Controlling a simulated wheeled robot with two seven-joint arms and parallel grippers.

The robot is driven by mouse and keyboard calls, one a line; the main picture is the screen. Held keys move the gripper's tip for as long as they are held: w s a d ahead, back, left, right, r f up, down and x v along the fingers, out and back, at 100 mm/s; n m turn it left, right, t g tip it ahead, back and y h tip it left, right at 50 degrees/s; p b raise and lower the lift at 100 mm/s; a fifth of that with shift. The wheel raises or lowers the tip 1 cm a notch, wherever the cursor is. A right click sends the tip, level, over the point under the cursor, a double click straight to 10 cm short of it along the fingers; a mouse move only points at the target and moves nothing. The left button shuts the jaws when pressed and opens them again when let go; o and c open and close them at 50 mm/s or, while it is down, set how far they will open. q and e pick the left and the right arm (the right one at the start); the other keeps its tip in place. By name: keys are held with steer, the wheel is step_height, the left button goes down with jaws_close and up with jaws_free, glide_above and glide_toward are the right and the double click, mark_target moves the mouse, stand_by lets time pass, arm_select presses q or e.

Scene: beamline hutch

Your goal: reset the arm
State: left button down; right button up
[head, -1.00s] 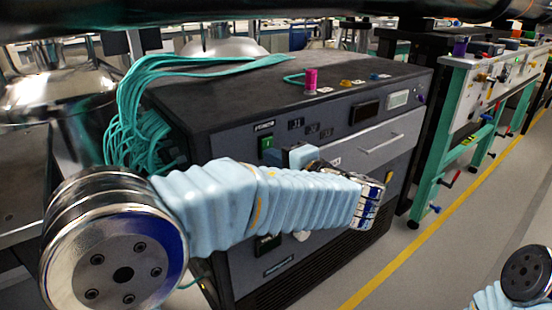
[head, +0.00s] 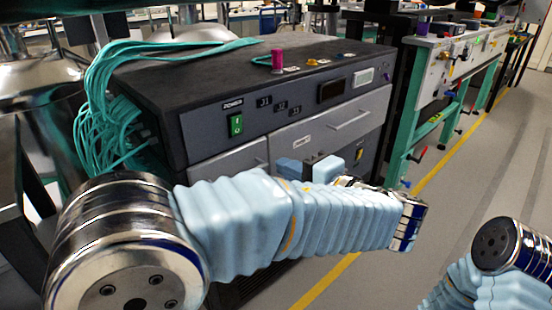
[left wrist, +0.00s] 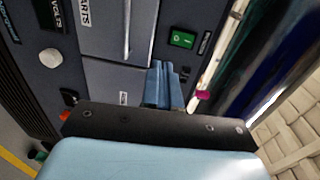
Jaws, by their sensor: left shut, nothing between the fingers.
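My left arm, in a pale blue ribbed sleeve with polished metal joints, reaches from the lower left across the head view. Its gripper (head: 291,168) shows behind the sleeve, in front of the dark grey equipment cabinet (head: 225,85), and is partly hidden by the arm. In the left wrist view the two blue fingers (left wrist: 163,72) are together and empty, with the cabinet's drawer fronts and green switch (left wrist: 182,40) beyond them. Part of my right arm shows at the lower right of the head view; its gripper is out of frame.
Teal cables (head: 105,115) hang over the cabinet's left side. A magenta knob (head: 277,60) stands on its top. A teal-framed bench (head: 408,120) is at the right. Open grey floor with a yellow line (head: 430,175) lies right of the cabinet.

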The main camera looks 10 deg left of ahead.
arm_select(q)
steer(key=shift+s+d, duration=0.15)
steer(key=shift+f, duration=0.1)
steer(key=a+f+m+g+h+p, duration=0.1)
steer(key=a+f+m+g+h, duration=0.15)
steer(key=f, duration=1.05)
steer(key=a+f+m+g+h, duration=0.1)
steer(key=a+f+g+h, duration=0.2)
steer(key=f, duration=0.9)
steer(key=s+f+n+g+h+p, duration=0.1)
steer(key=s+f+n+h, duration=0.5)
steer(key=f, duration=0.6)
steer(key=s+f+n+g+h+p, duration=0.1)
steer(key=s+f+n+g+h, duration=0.2)
steer(key=f, duration=0.9)
steer(key=s+n+h, duration=0.2)
steer(key=s+n, duration=0.2)
steer(key=s, duration=0.1)
steer(key=shift+s+a+h+p, duration=0.25)
steer(key=shift+s+h+p, duration=0.1)
steer(key=shift+s, duration=0.05)
